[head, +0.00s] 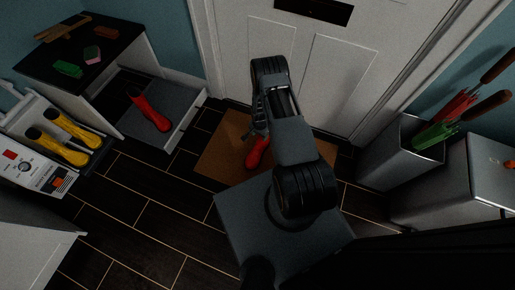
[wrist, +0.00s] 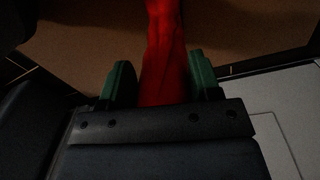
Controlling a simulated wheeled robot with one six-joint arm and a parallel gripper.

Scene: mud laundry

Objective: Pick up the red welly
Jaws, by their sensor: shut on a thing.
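A red welly (head: 257,153) shows partly at the brown doormat, with my arm covering the rest of it. In the wrist view the red welly (wrist: 165,50) runs between the two green fingers of my gripper (wrist: 162,78), which is shut on it. The upper end of the welly runs out of the wrist picture. Whether it is clear of the mat I cannot tell. A second red welly (head: 148,108) lies in the open grey drawer at the left, away from my gripper.
The doormat (head: 215,150) lies before the white door (head: 345,60). Yellow wellies (head: 62,142) lie in an open drawer at the left. A dark-topped unit (head: 95,38) carries brushes. A bin (head: 385,155) with umbrellas stands right. Dark floor is clear at front left.

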